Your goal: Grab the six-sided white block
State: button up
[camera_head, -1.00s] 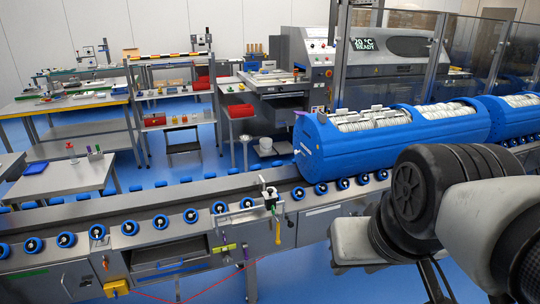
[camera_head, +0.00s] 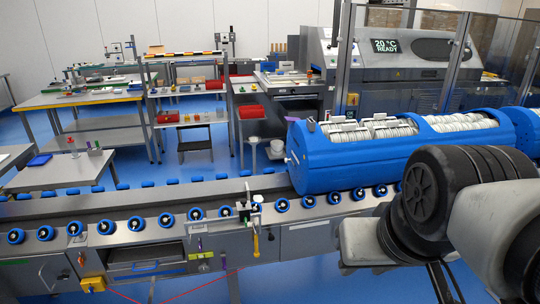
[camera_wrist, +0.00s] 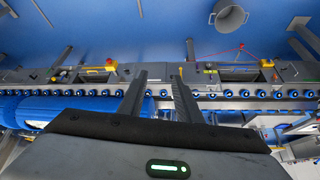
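I cannot pick out a six-sided white block in either view; small items on the far tables are too tiny to tell their shape. My gripper (camera_wrist: 159,82) shows in the wrist view with its two dark fingers apart and nothing visible between them. It points out over the conveyor, with the blue floor beyond. In the head view only my arm shows, at the lower right, and the gripper is out of frame.
A roller conveyor (camera_head: 110,208) crosses in front of me, bearing blue tub carriers (camera_head: 345,170) with white contents. Behind it stand a small steel table (camera_head: 65,172), a workbench (camera_head: 75,99) and a shelf rack with red bins (camera_head: 168,117). A machine (camera_head: 405,75) stands at back right.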

aim_at(259, 198)
jog(key=i+l+u, duration=0.1)
jog(key=i, duration=0.3)
jog(key=i+l+u, duration=0.1)
jog(key=i, duration=0.3)
jog(key=i+l+u, duration=0.1)
jog(key=i+l, duration=0.2)
jog(key=i+j, duration=0.25)
jog(key=i, duration=0.15)
jog(key=i+j+u, duration=0.15)
jog(key=i+j, duration=0.15)
jog(key=i, duration=0.1)
